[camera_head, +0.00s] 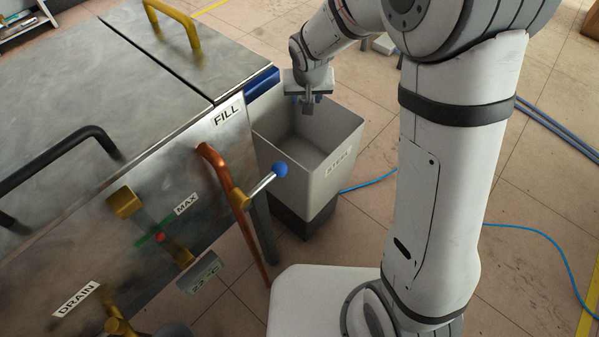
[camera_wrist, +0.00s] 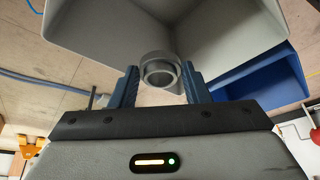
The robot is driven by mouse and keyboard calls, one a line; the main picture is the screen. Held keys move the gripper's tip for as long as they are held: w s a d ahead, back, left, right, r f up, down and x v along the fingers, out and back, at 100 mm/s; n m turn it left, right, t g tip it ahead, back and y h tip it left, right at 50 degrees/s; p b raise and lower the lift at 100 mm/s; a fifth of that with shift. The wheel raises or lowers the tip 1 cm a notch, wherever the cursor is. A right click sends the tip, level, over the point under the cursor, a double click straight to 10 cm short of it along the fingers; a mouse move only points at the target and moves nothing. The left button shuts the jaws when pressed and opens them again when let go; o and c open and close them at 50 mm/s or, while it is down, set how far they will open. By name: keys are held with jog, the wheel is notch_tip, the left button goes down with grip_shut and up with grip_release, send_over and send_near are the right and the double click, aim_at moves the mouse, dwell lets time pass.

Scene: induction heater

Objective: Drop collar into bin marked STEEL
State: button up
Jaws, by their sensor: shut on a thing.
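My gripper (camera_head: 309,99) is shut on the collar (camera_wrist: 160,72), a short grey metal ring. In the wrist view the collar sits between the two blue fingers of my gripper (camera_wrist: 159,88), its round opening facing the camera. The grey bin (camera_head: 340,180) stands on the floor with a small label whose faint lettering looks like STEEL. In the head view my gripper overlaps the bin's far corner, above its rim. In the wrist view the bin's pale walls (camera_wrist: 100,30) lie behind the collar. The exact height above the rim cannot be told.
A metal tank (camera_head: 150,130) with pipes and a blue-knobbed lever (camera_head: 279,170) stands close left of the bin. A blue container (camera_wrist: 250,85) adjoins the grey bin. A blue cable (camera_head: 370,183) lies on the tiled floor, which is mostly open at right.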

notch_tip(320, 180, down, 5)
jog(key=b, duration=0.3)
jog(key=shift+f, duration=0.15)
jog(key=o, duration=1.1)
jog(key=shift+o, duration=0.2)
jog(key=p+v, duration=0.2)
jog(key=v, duration=0.5)
jog(key=shift+r, duration=0.4)
jog(key=shift+s, duration=0.15)
